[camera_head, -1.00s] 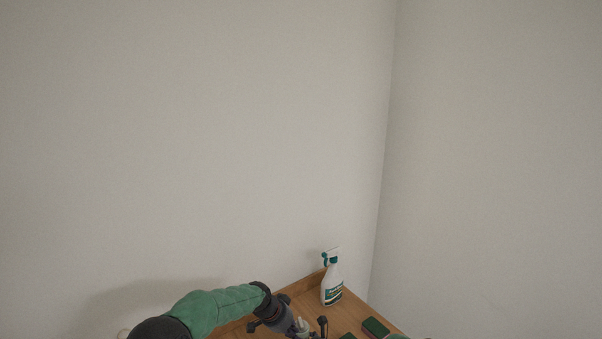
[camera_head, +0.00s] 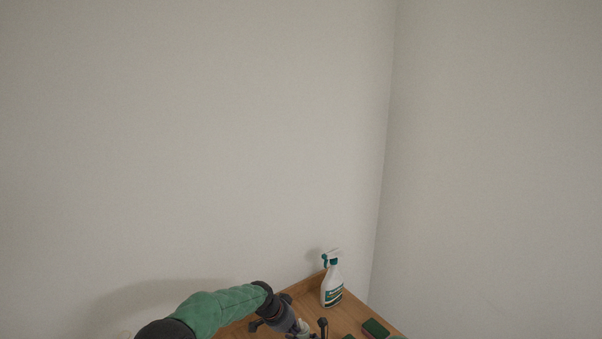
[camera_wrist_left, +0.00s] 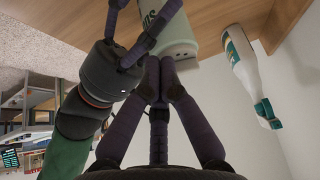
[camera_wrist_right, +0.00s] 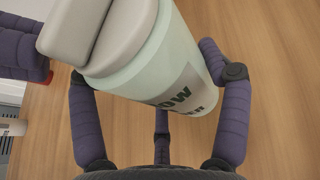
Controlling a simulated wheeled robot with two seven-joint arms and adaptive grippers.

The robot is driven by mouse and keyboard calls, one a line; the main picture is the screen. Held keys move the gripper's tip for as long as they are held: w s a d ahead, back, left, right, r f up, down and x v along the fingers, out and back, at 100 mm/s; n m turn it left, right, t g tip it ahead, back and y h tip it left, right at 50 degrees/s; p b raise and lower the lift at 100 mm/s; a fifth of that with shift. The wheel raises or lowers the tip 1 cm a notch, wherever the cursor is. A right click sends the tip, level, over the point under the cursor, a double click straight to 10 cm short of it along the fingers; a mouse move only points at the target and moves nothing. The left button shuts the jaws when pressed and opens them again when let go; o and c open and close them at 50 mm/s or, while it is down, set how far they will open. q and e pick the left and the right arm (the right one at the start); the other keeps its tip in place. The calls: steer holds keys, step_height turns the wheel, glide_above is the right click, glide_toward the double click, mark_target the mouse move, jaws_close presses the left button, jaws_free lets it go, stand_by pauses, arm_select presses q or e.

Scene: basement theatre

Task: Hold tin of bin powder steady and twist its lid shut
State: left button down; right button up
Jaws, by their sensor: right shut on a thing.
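The tin of bin powder (camera_wrist_right: 175,70) is pale green with dark lettering. It shows tilted in the right wrist view, with its grey lid (camera_wrist_right: 78,32) toward the upper left. My right gripper (camera_wrist_right: 222,58) is shut around the tin's body. In the left wrist view the tin (camera_wrist_left: 160,22) is at the top, with the pale lid (camera_wrist_left: 178,50) facing me. My left gripper (camera_wrist_left: 159,62) has its fingertips together at the lid's edge, with nothing visible between them. Whether they touch the lid I cannot tell. In the head view the tin is mostly cut off.
A white spray bottle (camera_head: 332,284) with a teal trigger stands on the wooden table (camera_head: 350,312), near the corner of two bare walls.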

arm_select(q)
steer(key=shift+w+a, duration=0.35)
steer(key=shift+w, duration=0.05)
stand_by(0.5)
steer(key=shift+w+a, duration=0.2)
steer(key=shift+w, duration=0.05)
steer(key=shift+w+a, duration=0.1)
steer(key=shift+w, duration=0.25)
stand_by(0.4)
steer(key=shift+a, duration=0.15)
step_height(320, 180, up, 6)
steer(key=shift+s+a, duration=0.15)
steer(key=shift+a, duration=0.1)
stand_by(0.7)
